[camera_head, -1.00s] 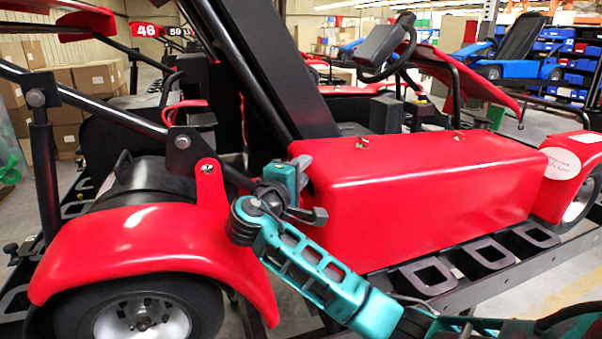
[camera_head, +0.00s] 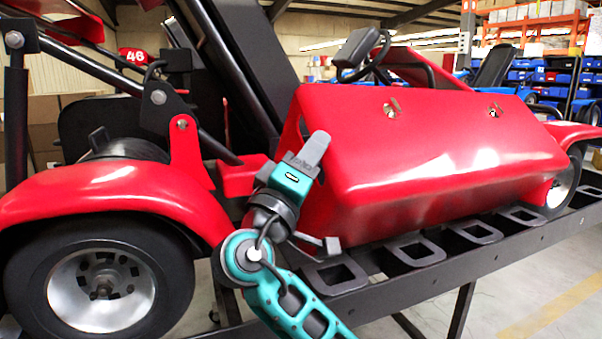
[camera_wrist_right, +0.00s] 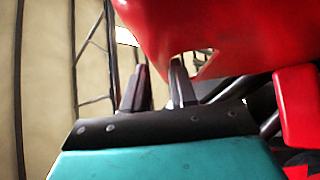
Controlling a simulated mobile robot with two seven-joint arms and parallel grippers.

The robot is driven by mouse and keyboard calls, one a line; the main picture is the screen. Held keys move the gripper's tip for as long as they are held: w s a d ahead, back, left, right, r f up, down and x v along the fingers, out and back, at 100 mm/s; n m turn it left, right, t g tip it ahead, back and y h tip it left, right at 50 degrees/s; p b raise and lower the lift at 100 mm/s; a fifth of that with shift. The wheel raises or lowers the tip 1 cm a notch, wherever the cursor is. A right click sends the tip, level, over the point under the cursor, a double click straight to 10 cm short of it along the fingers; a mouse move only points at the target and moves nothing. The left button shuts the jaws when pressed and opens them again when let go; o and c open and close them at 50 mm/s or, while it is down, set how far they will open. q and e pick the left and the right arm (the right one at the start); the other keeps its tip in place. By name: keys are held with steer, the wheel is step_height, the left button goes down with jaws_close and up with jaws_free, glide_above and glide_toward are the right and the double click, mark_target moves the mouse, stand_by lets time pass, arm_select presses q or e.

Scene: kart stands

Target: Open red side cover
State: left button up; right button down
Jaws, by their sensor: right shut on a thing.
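The red side cover (camera_head: 440,150) fills the middle and right of the head view. It is tilted outward, its top face with two latch fittings (camera_head: 391,109) turned toward me. My right gripper (camera_head: 313,153) is at the cover's left end, its grey fingers shut on the cover's edge. In the right wrist view the cover (camera_wrist_right: 215,28) hangs above and right of the fingers (camera_wrist_right: 158,85), and the exact contact is hard to see. My left gripper is not in view.
A red fender (camera_head: 120,190) and wheel (camera_head: 100,285) stand left of the gripper. A black stand rail with square openings (camera_head: 415,252) runs below the cover. A steering wheel (camera_head: 365,65) is behind it. Floor shows clear at the lower right (camera_head: 510,295).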

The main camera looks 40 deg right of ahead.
mark_target(331, 176)
steer(key=s+f+m+h+b, duration=0.1)
steer(key=s+f+b, duration=0.1)
steer(key=s+a+f+m+g+b, duration=0.1)
steer(key=s+f+m+b, duration=0.1)
steer(key=b, duration=0.1)
steer(key=shift+s+a+g+h, duration=0.1)
steer(key=shift+g+h, duration=0.2)
steer(key=shift+h, duration=0.1)
steer(key=s+a+f+m+g+h+b, duration=0.2)
steer(key=s+f+m+g+h+b, duration=0.1)
steer(key=s+f+m+g, duration=0.3)
steer(key=shift+s+m+g+h+b, duration=0.3)
steer(key=shift+s+m+g+b, duration=0.7)
steer(key=shift+m, duration=1.1)
steer(key=c, duration=1.1)
jaws_free()
steer(key=shift+o, duration=0.2)
